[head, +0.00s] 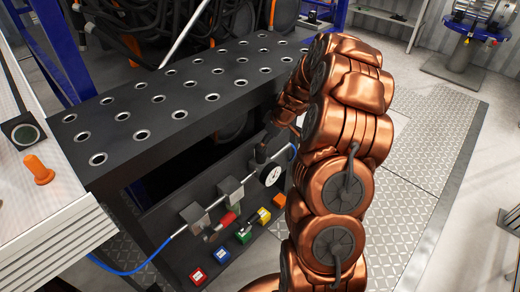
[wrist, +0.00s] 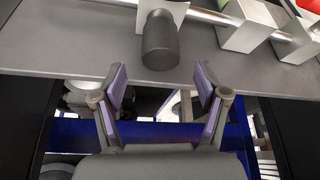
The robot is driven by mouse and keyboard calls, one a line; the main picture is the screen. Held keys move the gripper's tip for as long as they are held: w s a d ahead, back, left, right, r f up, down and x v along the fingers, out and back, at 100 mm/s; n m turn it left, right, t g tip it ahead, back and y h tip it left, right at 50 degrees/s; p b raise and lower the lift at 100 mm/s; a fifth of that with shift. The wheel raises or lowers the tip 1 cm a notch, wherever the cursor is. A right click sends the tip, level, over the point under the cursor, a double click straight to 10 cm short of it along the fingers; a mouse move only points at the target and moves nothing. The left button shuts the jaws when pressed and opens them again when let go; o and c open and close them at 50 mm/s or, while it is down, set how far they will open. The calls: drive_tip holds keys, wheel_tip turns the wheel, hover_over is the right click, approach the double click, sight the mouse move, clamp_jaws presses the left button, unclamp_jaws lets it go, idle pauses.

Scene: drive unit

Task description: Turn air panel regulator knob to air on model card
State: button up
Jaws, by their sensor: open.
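The air panel (head: 180,255) is a dark upright plate below the perforated black table in the head view. A dark cylindrical regulator knob (wrist: 160,40) sticks out from a silver block at the top of the wrist view. It appears as a small dark shape beside the white gauge (head: 271,174) in the head view. My gripper (wrist: 160,82) is open and empty, its two purple-padded fingers spread below the knob and apart from it. In the head view my copper arm partly hides the gripper and the panel's right end. No model card is clearly readable.
The perforated tabletop (head: 180,90) overhangs close by. A blue hose (head: 130,270) leaves at left.

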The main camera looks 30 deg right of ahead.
sight(259, 157)
drive_tip(key=shift+p+x, duration=0.35)
drive_tip(key=shift+x, duration=2.6)
drive_tip(key=shift+a, duration=0.1)
drive_tip(key=c, duration=1.2)
drive_tip(key=shift+o, duration=0.2)
drive_tip(key=n+b, duration=0.1)
drive_tip(key=b, duration=0.2)
drive_tip(key=shift+w+f, duration=0.1)
drive_tip(key=shift+f, duration=0.05)
drive_tip(key=shift+y, duration=0.3)
drive_tip(key=o, duration=1.2)
drive_tip(key=shift+c, duration=0.2)
drive_tip(key=shift+r, duration=0.25)
